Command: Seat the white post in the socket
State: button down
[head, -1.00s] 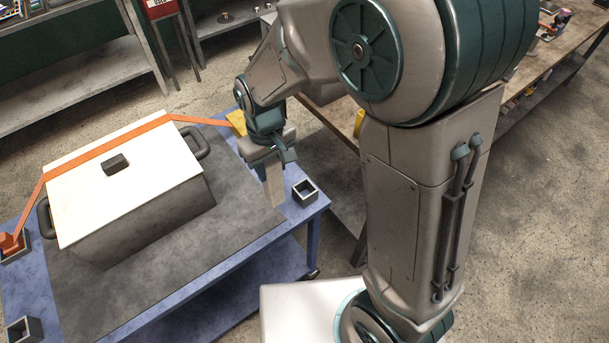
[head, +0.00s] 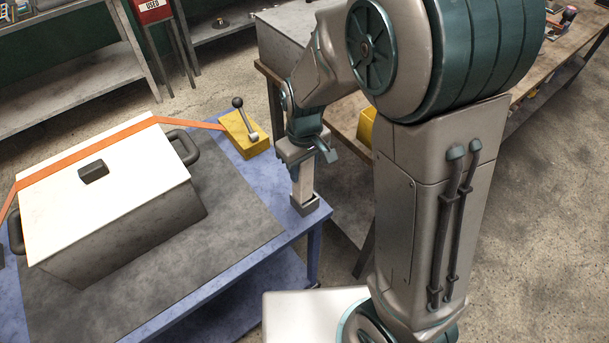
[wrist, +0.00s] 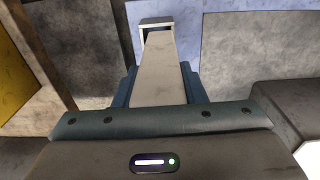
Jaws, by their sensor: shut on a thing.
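The white post (head: 303,182) is held upright in my gripper (head: 302,158), which is shut on its upper part. The socket (head: 311,208), a small grey square box, stands at the right corner of the blue table. The post's lower end meets the socket's opening and its tip is hidden behind the socket's walls. I cannot tell how deep it sits. In the wrist view, the post (wrist: 160,72) runs away from the jaws to the socket (wrist: 155,21) and lines up with it.
A pot with a white lid (head: 110,190) and an orange strap (head: 85,153) stands on a grey mat (head: 235,225) to the left. A yellow block with a black-knobbed lever (head: 240,132) sits behind the socket. The table's right edge is close by.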

aim_at(305, 175)
jog(key=f, duration=0.2)
jog(key=shift+s+d+f, duration=0.2)
jog(key=shift+d+f, duration=0.15)
jog(key=shift+w+f, duration=0.2)
jog(key=shift+w, duration=0.2)
jog(key=shift+w+a+r, duration=0.1)
jog(key=shift+r, duration=0.05)
jog(key=shift+s+r, duration=0.1)
jog(key=shift+s, duration=0.15)
jog(key=shift+w+a+f+b, duration=0.1)
jog(key=shift+f+b, duration=0.3)
jog(key=shift+b, duration=0.05)
jog(key=shift+f, duration=0.1)
jog(key=c, duration=0.9)
grip_release()
